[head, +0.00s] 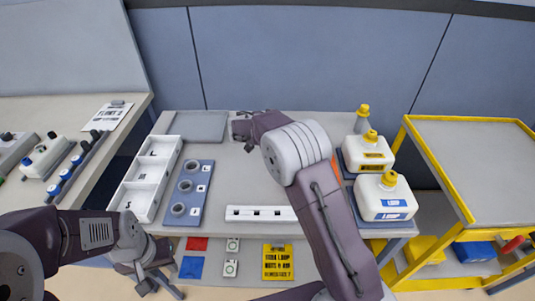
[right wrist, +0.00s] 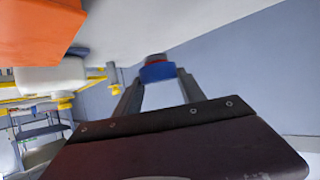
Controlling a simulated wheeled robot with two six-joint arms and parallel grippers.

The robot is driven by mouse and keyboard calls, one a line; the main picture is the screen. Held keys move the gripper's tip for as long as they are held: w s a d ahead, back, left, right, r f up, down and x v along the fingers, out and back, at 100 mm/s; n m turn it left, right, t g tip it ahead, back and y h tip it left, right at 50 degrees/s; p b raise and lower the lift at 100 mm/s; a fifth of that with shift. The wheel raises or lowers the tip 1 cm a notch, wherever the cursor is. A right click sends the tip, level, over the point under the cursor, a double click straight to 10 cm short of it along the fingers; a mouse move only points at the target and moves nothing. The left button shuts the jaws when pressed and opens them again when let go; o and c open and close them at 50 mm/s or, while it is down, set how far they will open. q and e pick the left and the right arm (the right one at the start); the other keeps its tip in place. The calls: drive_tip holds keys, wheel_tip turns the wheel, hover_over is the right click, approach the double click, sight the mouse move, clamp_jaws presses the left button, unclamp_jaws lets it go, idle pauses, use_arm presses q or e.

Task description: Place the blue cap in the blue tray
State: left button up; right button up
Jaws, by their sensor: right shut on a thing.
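A blue cap (right wrist: 158,71) with a dark, reddish part behind it sits between the fingertips of my right gripper (right wrist: 156,80) in the right wrist view. My right gripper is shut on it. In the head view this gripper (head: 241,127) is over the back of the table, right of a grey tray, and the cap cannot be made out. A flat blue square (head: 191,267) lies at the front below a red square (head: 197,244); I cannot tell if it is a tray. My left gripper (head: 158,287) is at the lower left, apparently open and empty.
A white three-compartment tray (head: 147,209) and a blue-grey panel with rings (head: 201,202) stand left on the table. A white strip (head: 262,213) is at the front edge. White jugs with yellow caps (head: 385,199) stand right. A yellow cart (head: 480,155) is beyond.

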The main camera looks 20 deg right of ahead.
drive_tip(key=s+a+f, duration=0.1)
drive_tip(key=a, duration=0.1)
drive_tip(key=s+a+f, duration=0.1)
drive_tip(key=a+f, duration=0.1)
drive_tip(key=s+a+f, duration=0.1)
drive_tip(key=a, duration=0.2)
drive_tip(key=shift+s+f+p, duration=0.1)
drive_tip(key=shift+f+p, duration=0.15)
drive_tip(key=shift+p, duration=0.15)
drive_tip(key=shift+f, duration=2)
drive_tip(key=shift+f, duration=0.2)
drive_tip(key=o, duration=1.3)
drive_tip(key=shift+r, duration=0.1)
